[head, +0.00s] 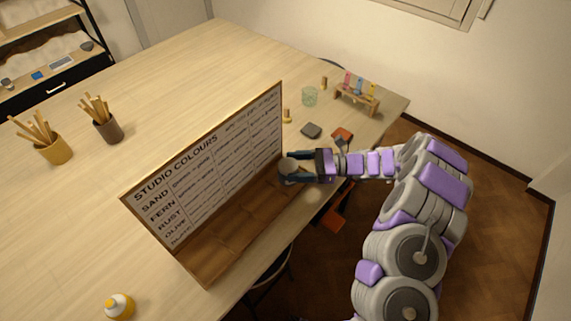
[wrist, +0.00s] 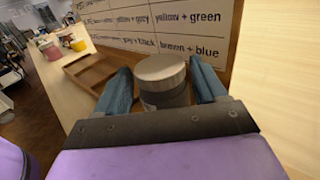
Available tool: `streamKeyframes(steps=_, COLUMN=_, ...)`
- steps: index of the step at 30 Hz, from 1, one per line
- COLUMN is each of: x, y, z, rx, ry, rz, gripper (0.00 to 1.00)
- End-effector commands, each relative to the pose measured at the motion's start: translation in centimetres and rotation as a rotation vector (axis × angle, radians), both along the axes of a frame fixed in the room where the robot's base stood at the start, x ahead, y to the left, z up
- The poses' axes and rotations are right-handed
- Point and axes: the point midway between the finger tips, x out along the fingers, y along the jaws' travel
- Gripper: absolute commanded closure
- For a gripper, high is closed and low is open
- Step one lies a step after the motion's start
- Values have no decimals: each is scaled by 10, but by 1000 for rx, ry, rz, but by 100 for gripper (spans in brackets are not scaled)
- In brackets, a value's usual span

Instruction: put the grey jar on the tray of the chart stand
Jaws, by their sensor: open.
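The chart stand (head: 215,170) is on the table, with a colour chart on its upright board and a brown wooden tray (head: 222,236) along its foot. The grey jar (head: 289,166) is at the right end of the stand, close to the board. In the wrist view the jar (wrist: 162,82) shows upright with a pale lid, between the two blue fingers of my gripper (wrist: 165,88). My gripper (head: 296,170) is open around the jar. The jar's base is hidden by the gripper, so I cannot tell what it rests on. The tray (wrist: 92,72) lies beyond the left finger.
Two pots of sticks (head: 54,148) (head: 106,128) stand behind the stand. A yellow bottle (head: 119,306) is at the front left. A glass (head: 309,96), a dark grey block (head: 311,130) and a rack of coloured tubes (head: 357,94) stand to the right. The table's left middle is clear.

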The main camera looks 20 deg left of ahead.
Motion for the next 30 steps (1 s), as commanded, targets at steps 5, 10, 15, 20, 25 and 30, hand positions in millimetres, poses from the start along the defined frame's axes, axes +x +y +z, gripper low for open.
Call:
streamKeyframes(steps=5, x=14, y=-38, z=1, rx=-3, ry=-3, rz=-5, gripper=29)
streamKeyframes(steps=10, x=22, y=-62, z=0, rx=-2, ry=-2, rz=-2, gripper=29)
streamKeyframes(steps=15, x=26, y=-72, z=1, rx=-2, ry=-4, rz=-1, gripper=29)
streamKeyframes(steps=20, x=26, y=-74, z=0, rx=-1, ry=-3, rz=1, gripper=29)
streamKeyframes(steps=25, x=24, y=-73, z=5, rx=-1, ry=-11, rz=7, gripper=29)
streamKeyframes(steps=30, x=6, y=-64, z=38, rx=-7, ry=-84, rz=65, gripper=29)
